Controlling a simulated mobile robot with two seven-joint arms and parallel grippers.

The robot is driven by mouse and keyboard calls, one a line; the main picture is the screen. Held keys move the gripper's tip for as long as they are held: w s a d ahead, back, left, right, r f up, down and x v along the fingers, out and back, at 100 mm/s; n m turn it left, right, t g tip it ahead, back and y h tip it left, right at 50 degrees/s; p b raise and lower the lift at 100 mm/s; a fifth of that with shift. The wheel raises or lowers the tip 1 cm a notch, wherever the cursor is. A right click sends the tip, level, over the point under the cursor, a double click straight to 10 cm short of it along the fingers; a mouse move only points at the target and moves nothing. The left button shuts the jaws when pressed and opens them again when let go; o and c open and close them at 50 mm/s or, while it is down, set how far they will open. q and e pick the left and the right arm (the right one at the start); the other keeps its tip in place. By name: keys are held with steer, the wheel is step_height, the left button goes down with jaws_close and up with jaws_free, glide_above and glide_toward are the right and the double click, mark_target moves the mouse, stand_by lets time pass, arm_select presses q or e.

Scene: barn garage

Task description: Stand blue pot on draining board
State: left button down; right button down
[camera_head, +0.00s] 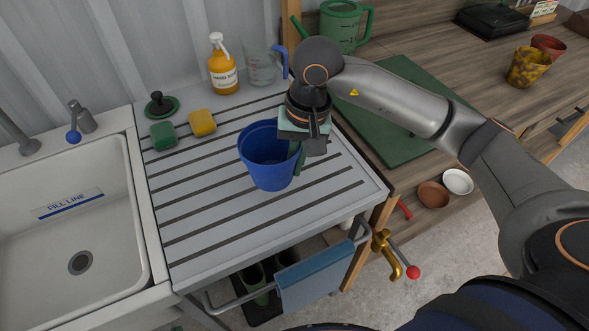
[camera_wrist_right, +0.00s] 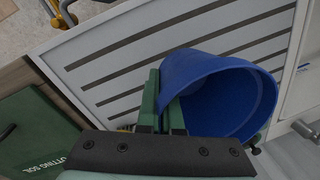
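The blue pot (camera_head: 268,170) is upright over the right part of the draining board (camera_head: 205,238), open end up. Whether its base touches the board or hangs slightly above it, I cannot tell. My right gripper (camera_head: 299,152) is at the pot's right side, its green fingers on either side of the pot wall. The right wrist view shows the fingers (camera_wrist_right: 163,105) close together with the blue wall of the pot (camera_wrist_right: 215,95) between them. My left gripper is not in view.
A green sponge (camera_head: 163,136), a yellow sponge (camera_head: 202,123), a plug (camera_head: 161,104), a soap bottle (camera_head: 223,68) and a clear jug (camera_head: 260,66) stand behind. The sink (camera_head: 75,235) is left. A green mat (camera_head: 395,120) lies right. The board's front left is clear.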

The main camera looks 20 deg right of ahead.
steer(key=shift+w+d+f, duration=0.25)
steer(key=shift+w+f, duration=0.2)
steer(key=shift+f, duration=0.15)
steer(key=f, duration=0.3)
steer(key=shift+w+d+p, duration=0.15)
steer(key=shift+w+p, duration=0.1)
steer(key=shift+p, duration=0.15)
steer(key=shift+f, duration=0.4)
steer(key=shift+f+b, duration=0.25)
steer(key=shift+b, duration=0.1)
steer(key=c, duration=1.1)
jaws_free()
steer(key=shift+r, duration=0.1)
steer(key=r, duration=0.4)
steer(key=d+r, duration=0.1)
steer(key=r, duration=0.7)
steer(key=shift+s+d+r, duration=0.15)
steer(key=shift+s+d, duration=0.15)
